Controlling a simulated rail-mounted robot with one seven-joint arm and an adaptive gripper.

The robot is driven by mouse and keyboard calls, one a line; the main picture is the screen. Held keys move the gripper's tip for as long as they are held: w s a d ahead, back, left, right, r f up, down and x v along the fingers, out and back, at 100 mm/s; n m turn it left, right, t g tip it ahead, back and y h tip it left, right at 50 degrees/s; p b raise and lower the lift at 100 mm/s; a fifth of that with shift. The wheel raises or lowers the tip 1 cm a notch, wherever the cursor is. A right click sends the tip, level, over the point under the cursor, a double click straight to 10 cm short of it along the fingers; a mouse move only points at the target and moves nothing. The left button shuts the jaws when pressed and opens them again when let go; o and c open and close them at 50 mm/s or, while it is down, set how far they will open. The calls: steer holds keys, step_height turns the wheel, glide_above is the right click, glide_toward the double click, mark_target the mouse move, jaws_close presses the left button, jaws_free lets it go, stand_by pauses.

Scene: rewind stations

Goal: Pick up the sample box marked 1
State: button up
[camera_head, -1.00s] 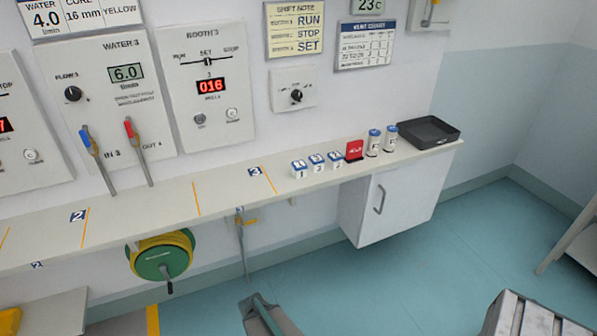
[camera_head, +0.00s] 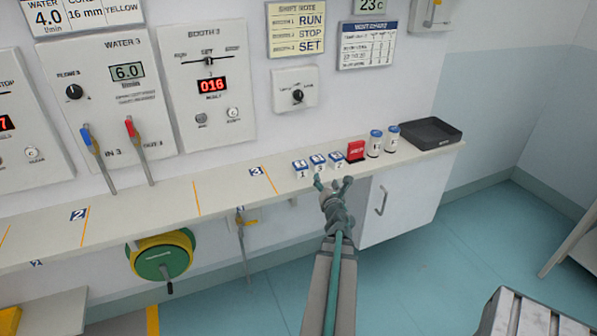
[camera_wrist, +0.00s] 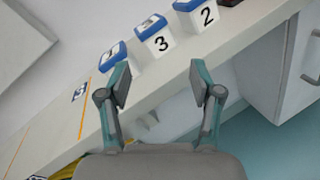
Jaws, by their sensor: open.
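The sample box marked 1 (camera_head: 301,169) is a small white box with a blue-edged top, on the shelf at the left end of a row of three. In the wrist view a box at the left of the row (camera_wrist: 112,56) is partly hidden by the left finger, and its number is not visible. The box marked 3 (camera_head: 319,162) is in the middle and the box marked 2 (camera_head: 337,159) at the right. My gripper (camera_head: 333,183) is open and empty at the shelf's front edge, near the boxes; its spread fingers (camera_wrist: 160,78) show in the wrist view.
Right of the boxes stand a red block (camera_head: 355,151), two white cylinders with blue tops (camera_head: 375,145) and a black tray (camera_head: 430,133). A cabinet (camera_head: 405,200) hangs below. The shelf (camera_head: 225,190) left of the boxes is mostly bare.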

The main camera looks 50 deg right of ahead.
mark_target(300, 164)
steer(key=w+a+r+n+t+y, duration=0.1)
steer(key=w+a+n+t+y, duration=0.25)
steer(key=n, duration=0.45)
steer(key=shift+h, duration=0.35)
steer(key=p+x, duration=0.3)
steer(key=x, duration=0.7)
steer(key=shift+w+r, duration=0.1)
steer(key=shift+w, duration=0.3)
steer(key=c, duration=1)
steer(key=shift+o, duration=0.2)
